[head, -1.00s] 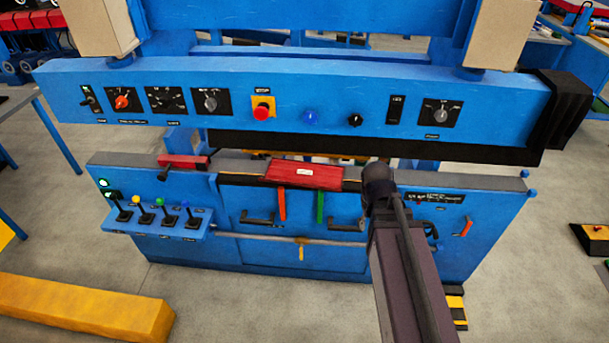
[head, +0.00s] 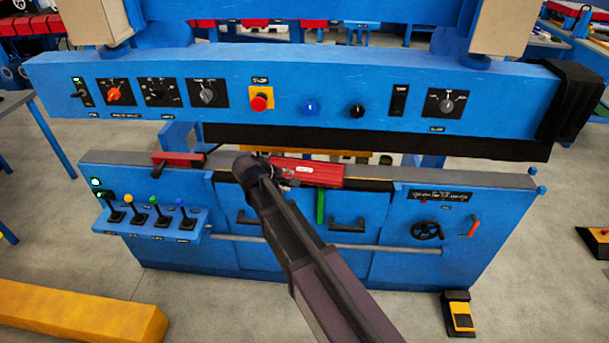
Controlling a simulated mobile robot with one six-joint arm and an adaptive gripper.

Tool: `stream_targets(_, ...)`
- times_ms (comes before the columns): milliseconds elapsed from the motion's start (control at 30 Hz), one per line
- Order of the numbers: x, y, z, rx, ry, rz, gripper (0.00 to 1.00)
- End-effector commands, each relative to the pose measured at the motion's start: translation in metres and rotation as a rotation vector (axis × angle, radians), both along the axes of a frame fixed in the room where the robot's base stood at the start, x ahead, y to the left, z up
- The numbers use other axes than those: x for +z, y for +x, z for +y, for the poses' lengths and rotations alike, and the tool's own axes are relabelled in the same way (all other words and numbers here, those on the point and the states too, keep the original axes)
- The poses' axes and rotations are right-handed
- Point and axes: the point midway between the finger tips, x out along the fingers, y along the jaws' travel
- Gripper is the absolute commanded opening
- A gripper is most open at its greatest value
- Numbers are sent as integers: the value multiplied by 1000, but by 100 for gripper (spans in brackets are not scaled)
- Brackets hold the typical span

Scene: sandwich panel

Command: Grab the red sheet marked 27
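A red sheet (head: 325,174) with a small white label lies on the top ledge of the blue machine, near the middle. The label is too small to read. My gripper (head: 284,174) is at the left part of the red sheet, and my arm reaches up to it from the lower right. My wrist hides the sheet's front left corner. The fingers are small and partly hidden, so I cannot tell whether they touch the sheet or are open.
A red block with a handle (head: 178,159) sits on the ledge to the left. A blue beam with knobs (head: 290,90) hangs above the ledge. Levers (head: 148,215) stick out at the front left. A yellow beam (head: 85,307) lies on the floor.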

Motion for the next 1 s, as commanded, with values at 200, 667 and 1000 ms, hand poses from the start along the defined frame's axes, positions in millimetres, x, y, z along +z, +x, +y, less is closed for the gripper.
stream_targets(200, 1, 5, 27, 71, -57, -20, 54)
stream_targets(667, 0, 6, 28, 75, -60, -21, 54)
stream_targets(1000, -21, 23, 15, 73, -59, -22, 54)
